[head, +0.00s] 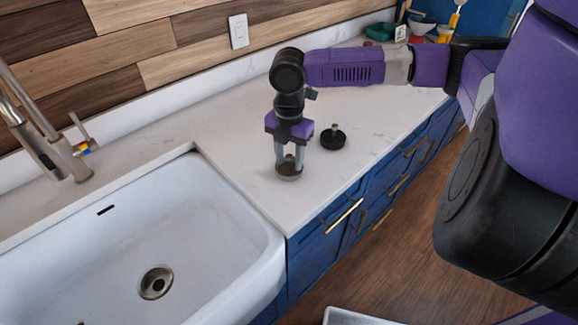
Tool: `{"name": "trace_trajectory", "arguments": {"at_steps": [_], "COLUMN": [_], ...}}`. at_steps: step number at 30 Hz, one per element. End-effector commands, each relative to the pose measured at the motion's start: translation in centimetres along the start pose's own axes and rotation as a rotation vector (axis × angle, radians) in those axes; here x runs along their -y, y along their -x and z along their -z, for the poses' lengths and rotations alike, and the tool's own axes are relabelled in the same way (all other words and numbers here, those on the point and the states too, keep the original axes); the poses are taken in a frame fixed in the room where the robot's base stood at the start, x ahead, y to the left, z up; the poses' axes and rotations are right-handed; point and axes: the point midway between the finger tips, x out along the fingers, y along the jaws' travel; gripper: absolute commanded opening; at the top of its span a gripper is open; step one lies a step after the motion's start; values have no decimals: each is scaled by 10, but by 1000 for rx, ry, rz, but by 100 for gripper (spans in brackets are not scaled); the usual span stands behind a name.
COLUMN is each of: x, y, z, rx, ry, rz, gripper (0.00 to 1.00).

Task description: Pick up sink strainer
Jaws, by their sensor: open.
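A small round strainer (288,173), dark grey and metallic with an upright knob, sits on the white counter just right of the sink. My gripper (289,163) points straight down over it, with its two grey fingers apart. The fingertips are at the strainer, on either side of its knob in this view. I cannot tell whether they touch it. The fingers partly hide the strainer's top.
A black round piece with a light knob (333,138) sits close by, right of my gripper. The white sink (90,240) with its drain (156,283) and faucet (50,160) is at the left. Bowls (421,26) and a green container (381,32) stand at the back.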

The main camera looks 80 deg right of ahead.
Motion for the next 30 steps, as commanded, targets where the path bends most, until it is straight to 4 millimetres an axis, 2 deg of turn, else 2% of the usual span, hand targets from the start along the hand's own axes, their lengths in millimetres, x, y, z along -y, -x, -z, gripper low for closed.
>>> {"name": "trace_trajectory", "arguments": {"at_steps": [8, 15, 26, 30], "x": [-1, 0, -1, 0], "y": [-4, -4, -3, 3], "z": [0, 0, 0, -1], "rx": [1, 1, 1, 1], "ry": [0, 0, -1, -1], "rz": [-2, -2, -2, -1], "gripper": [42, 0, 0, 0]}}
